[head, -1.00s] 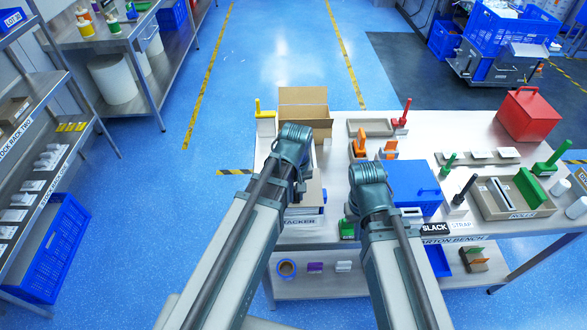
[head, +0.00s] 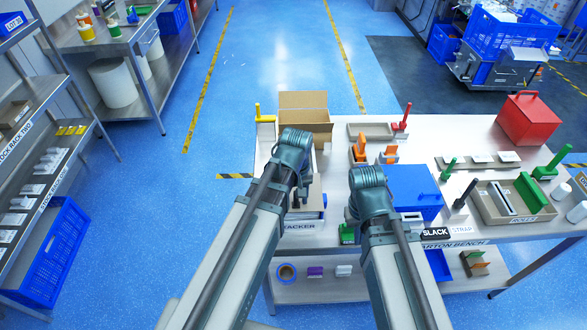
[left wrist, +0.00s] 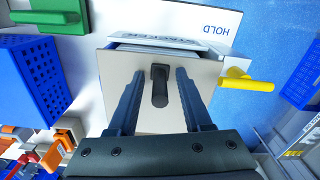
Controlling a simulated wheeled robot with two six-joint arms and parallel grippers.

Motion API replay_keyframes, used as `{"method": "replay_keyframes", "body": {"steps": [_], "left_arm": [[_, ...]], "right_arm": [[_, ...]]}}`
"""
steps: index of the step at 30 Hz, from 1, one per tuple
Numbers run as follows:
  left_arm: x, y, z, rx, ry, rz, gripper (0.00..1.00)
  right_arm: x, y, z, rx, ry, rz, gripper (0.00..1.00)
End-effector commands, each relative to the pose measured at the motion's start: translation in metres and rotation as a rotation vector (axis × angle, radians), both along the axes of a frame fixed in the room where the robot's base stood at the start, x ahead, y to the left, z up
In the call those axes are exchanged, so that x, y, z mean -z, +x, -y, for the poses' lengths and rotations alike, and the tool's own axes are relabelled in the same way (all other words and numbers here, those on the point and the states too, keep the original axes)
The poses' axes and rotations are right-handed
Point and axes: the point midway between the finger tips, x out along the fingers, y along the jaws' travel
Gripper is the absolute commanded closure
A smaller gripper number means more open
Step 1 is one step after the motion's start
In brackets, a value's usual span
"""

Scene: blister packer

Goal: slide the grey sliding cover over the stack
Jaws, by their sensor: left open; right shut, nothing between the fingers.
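In the left wrist view, the grey sliding cover (left wrist: 112,84) is a flat plate with a black upright handle (left wrist: 159,86). My left gripper (left wrist: 159,74) is open, with one finger on each side of the handle and a gap on both sides. A white printed piece (left wrist: 165,43) shows at the cover's far edge; I cannot tell if it is part of the stack. In the head view, my left gripper (head: 299,192) hangs over the stacker at the bench's left end, and my arm hides much of it. My right gripper (head: 352,212) is mostly hidden behind its own arm.
A yellow handle (left wrist: 246,84) stands right of the cover in the wrist view. An open cardboard carton (head: 304,105) stands behind the stacker. A blue box (head: 414,187) and orange pieces (head: 359,149) stand to the right on the bench.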

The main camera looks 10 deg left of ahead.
Motion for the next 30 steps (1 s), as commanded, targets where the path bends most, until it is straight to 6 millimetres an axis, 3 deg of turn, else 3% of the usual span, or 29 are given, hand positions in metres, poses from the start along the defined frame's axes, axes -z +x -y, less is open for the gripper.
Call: {"method": "replay_keyframes", "body": {"steps": [10, 30], "left_arm": [[-0.007, 0.000, 0.000, 0.000, 0.000, 0.000, 0.50], [-0.058, 0.000, 0.000, 0.000, 0.000, 0.000, 0.50]], "right_arm": [[-0.007, 0.000, 0.000, 0.000, 0.000, 0.000, 1.00], [-0.058, 0.000, 0.000, -0.002, 0.000, 0.000, 1.00]]}}
